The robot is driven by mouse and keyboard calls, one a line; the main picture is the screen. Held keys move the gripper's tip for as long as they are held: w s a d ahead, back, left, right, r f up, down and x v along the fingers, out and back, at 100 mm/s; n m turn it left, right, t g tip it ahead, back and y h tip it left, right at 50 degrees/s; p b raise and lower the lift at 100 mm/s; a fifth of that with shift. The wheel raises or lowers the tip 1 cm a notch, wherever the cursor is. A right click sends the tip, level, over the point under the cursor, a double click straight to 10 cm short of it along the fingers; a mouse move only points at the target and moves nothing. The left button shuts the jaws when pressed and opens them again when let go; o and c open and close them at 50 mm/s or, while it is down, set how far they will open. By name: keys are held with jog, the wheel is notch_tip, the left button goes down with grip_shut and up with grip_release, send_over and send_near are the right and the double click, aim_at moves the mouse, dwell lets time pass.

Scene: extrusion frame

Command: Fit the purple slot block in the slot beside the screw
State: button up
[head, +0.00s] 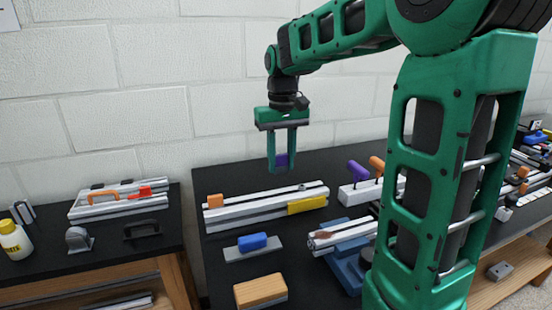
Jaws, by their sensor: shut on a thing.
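My gripper (281,167) points down above the far rail on the dark table, its green fingers shut on the purple slot block (281,160). The block sits between the fingertips and appears clear above the rail. The aluminium extrusion rail (255,203) lies below, with an orange block (215,201) at its left end and a yellow piece (307,205) on its front right side. A small dark screw (302,187) appears on the rail's top toward the right. The slot's exact opening is too small to make out.
A blue block on a grey plate (238,254) and a tan block (260,289) lie in front of the rail. To the right stand purple and orange handles (358,170) on a pale rail and a blue vise (345,270). A side table (105,247) stands left.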

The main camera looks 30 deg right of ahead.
aim_at(282, 155)
jog(key=shift+d+f, duration=0.1)
dwell(0.3)
jog(key=shift+f, duration=2.85)
jog(key=shift+s+f, duration=0.15)
jog(key=shift+f, duration=0.65)
jog(key=o, duration=1.2)
jog(key=shift+o, duration=0.2)
notch_tip(282, 155, up, 11)
jog(key=shift+f, duration=0.2)
